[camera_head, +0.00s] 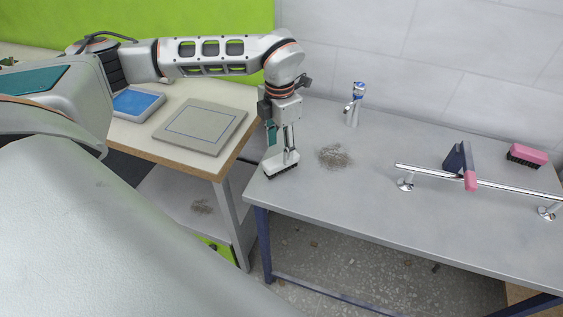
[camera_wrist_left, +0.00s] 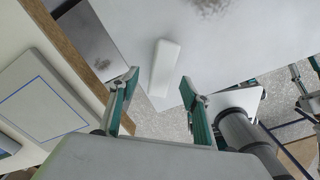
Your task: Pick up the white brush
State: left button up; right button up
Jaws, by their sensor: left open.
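The white brush (camera_head: 281,163) stands on the grey table near its left edge, with dark bristles down. In the left wrist view its white back (camera_wrist_left: 165,68) shows as a pale block near the table edge. My left gripper (camera_head: 283,138) points down over the brush in the head view. In the left wrist view its two fingers (camera_wrist_left: 158,82) are apart with nothing gripped, and the brush lies between and beyond the tips. Whether the fingers touch it cannot be told. Teal fingers that look like my right gripper (camera_wrist_left: 304,82) show at the right edge, cut off.
A chrome tap (camera_head: 354,103), a brown dirt patch (camera_head: 334,156), a rail (camera_head: 425,172) with a dark, pink-tipped tool (camera_head: 461,166) and a pink brush (camera_head: 527,155) are on the grey table (camera_head: 390,220). A wooden-edged table (camera_head: 170,150) with a grey panel (camera_head: 200,127) stands left.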

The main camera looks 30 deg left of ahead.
aim_at(281, 158)
pick_arm(q)
notch_tip(281, 158, down, 5)
jog(key=shift+d+f, duration=0.1)
jog(key=shift+d, duration=0.05)
jog(key=shift+c, duration=0.3)
jog(key=c, duration=1.2)
notch_tip(281, 158, up, 20)
jog(key=shift+r+p, duration=0.1)
jog(key=shift+p, duration=0.35)
